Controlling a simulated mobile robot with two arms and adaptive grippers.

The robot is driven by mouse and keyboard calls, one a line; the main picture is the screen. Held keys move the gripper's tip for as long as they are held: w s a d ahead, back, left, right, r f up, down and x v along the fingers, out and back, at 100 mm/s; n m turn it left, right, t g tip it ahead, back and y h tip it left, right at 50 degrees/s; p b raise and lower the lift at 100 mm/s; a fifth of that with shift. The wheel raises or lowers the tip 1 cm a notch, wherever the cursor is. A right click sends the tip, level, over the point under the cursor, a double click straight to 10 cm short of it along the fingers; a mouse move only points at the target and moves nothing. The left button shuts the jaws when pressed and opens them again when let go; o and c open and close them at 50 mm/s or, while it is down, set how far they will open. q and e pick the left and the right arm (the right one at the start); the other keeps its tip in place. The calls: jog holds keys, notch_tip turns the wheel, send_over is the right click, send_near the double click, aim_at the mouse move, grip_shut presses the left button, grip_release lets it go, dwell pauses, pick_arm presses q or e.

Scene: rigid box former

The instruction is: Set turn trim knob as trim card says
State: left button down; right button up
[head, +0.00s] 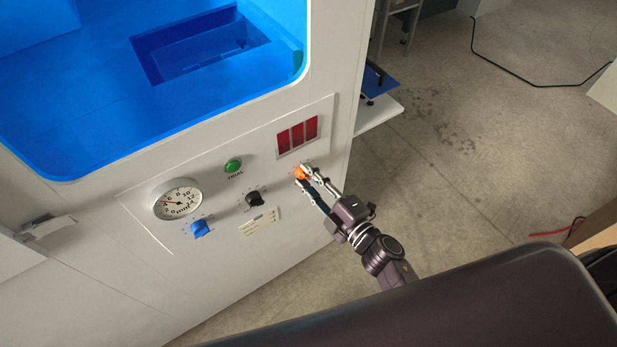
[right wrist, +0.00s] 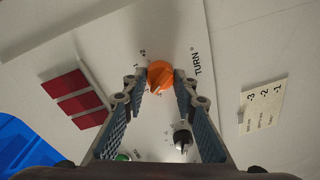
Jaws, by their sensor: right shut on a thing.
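The turn trim knob is the orange knob (head: 301,173) on the white machine panel; it also shows in the right wrist view (right wrist: 160,75), with the word TURN printed beside it. My right gripper (head: 306,180) is shut on this knob, one finger on each side. Small scale marks surround the knob, and its exact setting is hard to read. The trim card (head: 260,221) is on the panel below the black knob. In the right wrist view the card (right wrist: 262,105) seems to show -3, -2 and -1 with small, unclear text. My left gripper is out of view.
A black knob (head: 255,198), a blue knob (head: 200,228), a green button (head: 233,166), a dial gauge (head: 178,200) and a red display (head: 298,135) share the panel. A blue-tinted window (head: 90,100) lies above. Open floor (head: 480,170) is at right.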

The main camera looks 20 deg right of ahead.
jog(key=o, duration=1.2)
jog(key=shift+c, duration=0.2)
jog(key=v, duration=1.2)
jog(key=s+d+f+m+g+h, duration=0.1)
jog(key=s+f+m+g+h, duration=0.15)
jog(key=f, duration=0.75)
jog(key=s+d+f+m+g+h, duration=0.15)
jog(key=s+f+m, duration=0.25)
jog(key=f, duration=0.7)
jog(key=s+d+f+m+g+h, duration=0.2)
jog(key=s+f+m+g, duration=0.15)
jog(key=f, duration=0.65)
jog(key=s+f+m+g, duration=0.3)
jog(key=s+f, duration=0.4)
jog(key=s, duration=0.4)
jog(key=s+d+f+m+g, duration=0.1)
jog(key=s+f+m+g, duration=0.1)
jog(key=s+f+g, duration=0.2)
jog(key=s+f, duration=0.3)
jog(key=s, duration=0.4)
jog(key=shift+s+d+f+m+g+h, duration=0.2)
jog(key=shift+s+f+m+g+h, duration=0.1)
jog(key=shift+m+g, duration=0.1)
